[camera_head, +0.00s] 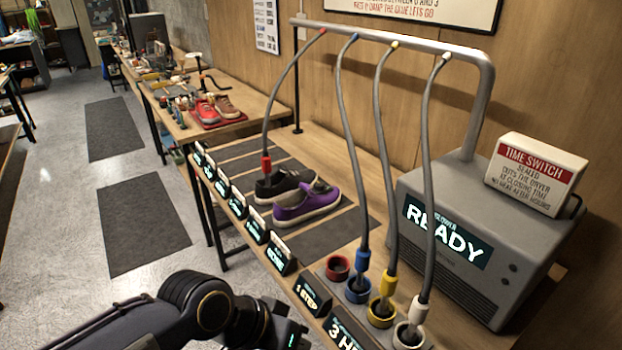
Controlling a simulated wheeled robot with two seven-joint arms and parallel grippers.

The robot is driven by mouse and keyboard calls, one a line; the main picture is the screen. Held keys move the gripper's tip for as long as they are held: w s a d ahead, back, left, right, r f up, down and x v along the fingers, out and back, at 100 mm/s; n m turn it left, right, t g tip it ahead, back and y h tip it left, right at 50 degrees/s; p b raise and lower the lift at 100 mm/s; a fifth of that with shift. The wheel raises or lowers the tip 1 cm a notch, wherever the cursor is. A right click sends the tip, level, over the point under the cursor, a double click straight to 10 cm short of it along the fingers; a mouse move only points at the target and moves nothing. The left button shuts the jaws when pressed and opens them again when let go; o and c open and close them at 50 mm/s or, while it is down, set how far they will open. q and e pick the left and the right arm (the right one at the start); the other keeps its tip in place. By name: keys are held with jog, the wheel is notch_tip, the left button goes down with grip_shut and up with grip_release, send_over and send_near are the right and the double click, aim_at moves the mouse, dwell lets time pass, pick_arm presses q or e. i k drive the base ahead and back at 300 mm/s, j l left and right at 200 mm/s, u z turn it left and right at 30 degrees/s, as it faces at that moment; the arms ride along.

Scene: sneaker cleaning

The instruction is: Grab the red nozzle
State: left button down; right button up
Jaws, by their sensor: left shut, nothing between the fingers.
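The red nozzle (266,164) hangs at the end of a grey hose. It points down into or just over the opening of a black shoe (284,184); I cannot tell how deep it sits. A purple shoe (306,204) is beside the black one on the bench. The red ring holder (337,267) is empty. My left gripper (291,333) is at the bottom edge of the picture, shut and empty, in front of the bench and well apart from the red nozzle. My right gripper is not in view.
Blue (362,262), yellow (388,284) and white (418,310) nozzles stand in their matching rings, their hoses hanging from a metal rail (400,41). The grey dryer (445,240) reads READY. Several small signs line the bench's front edge. Floor to the left is free.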

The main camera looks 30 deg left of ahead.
aim_at(266, 167)
jog(key=j+u, duration=0.1)
jog(key=u, duration=0.35)
jog(key=j+u, duration=0.2)
jog(key=u, duration=0.2)
jog(key=j+u, duration=0.15)
jog(key=u, duration=0.3)
jog(key=j+z, duration=0.1)
jog(key=z, duration=0.5)
jog(key=i+j+z, duration=0.35)
jog(key=j, duration=0.3)
jog(key=i+j+z, duration=0.2)
jog(key=j+z, duration=0.2)
jog(key=j, duration=0.3)
jog(key=i+j, duration=0.1)
jog(key=j, duration=0.35)
jog(key=i+j, duration=0.15)
jog(key=j, duration=0.25)
jog(key=i+j+z, duration=0.1)
jog(key=j, duration=0.35)
jog(key=i+j, duration=0.1)
jog(key=j, duration=0.35)
jog(key=i+j, duration=0.15)
jog(key=j, duration=0.3)
jog(key=i+j, duration=0.1)
jog(key=j, duration=0.35)
jog(key=i+j+z, duration=0.1)
jog(key=j, duration=0.35)
